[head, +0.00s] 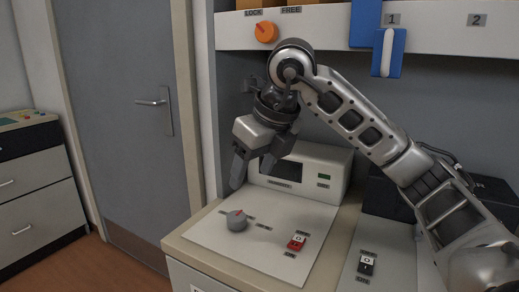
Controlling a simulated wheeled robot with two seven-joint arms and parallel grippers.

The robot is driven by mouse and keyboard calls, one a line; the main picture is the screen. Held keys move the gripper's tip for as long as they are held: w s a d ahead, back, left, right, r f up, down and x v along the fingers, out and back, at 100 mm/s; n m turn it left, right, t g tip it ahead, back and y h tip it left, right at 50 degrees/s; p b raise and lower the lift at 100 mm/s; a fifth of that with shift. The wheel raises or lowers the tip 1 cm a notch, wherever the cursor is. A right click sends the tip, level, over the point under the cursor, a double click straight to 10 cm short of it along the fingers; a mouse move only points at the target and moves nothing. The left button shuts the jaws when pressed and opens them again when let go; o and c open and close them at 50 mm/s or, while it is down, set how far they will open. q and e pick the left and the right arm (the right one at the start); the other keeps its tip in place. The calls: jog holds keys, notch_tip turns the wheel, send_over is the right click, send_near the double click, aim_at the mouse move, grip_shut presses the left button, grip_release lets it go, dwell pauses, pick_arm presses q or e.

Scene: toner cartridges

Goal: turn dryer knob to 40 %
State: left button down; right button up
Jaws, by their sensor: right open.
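A grey round knob (237,222) with a red pointer mark sits on a white panel (262,252) on the counter. The mark shows on its upper side, tilted slightly right; small labels around it are too small to read. My right gripper (251,181) hangs above and slightly to the right of the knob, with its fingers pointing down. It is open and empty, and appears apart from the knob. My left gripper is not in view.
A red rocker switch (297,242) is right of the knob, and a black one (366,264) stands farther right. A white box with a display (325,172) is behind the panel. An orange knob (265,32) and a blue handle (388,53) are on the upper ledge.

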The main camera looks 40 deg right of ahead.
jog(key=shift+v, duration=1.85)
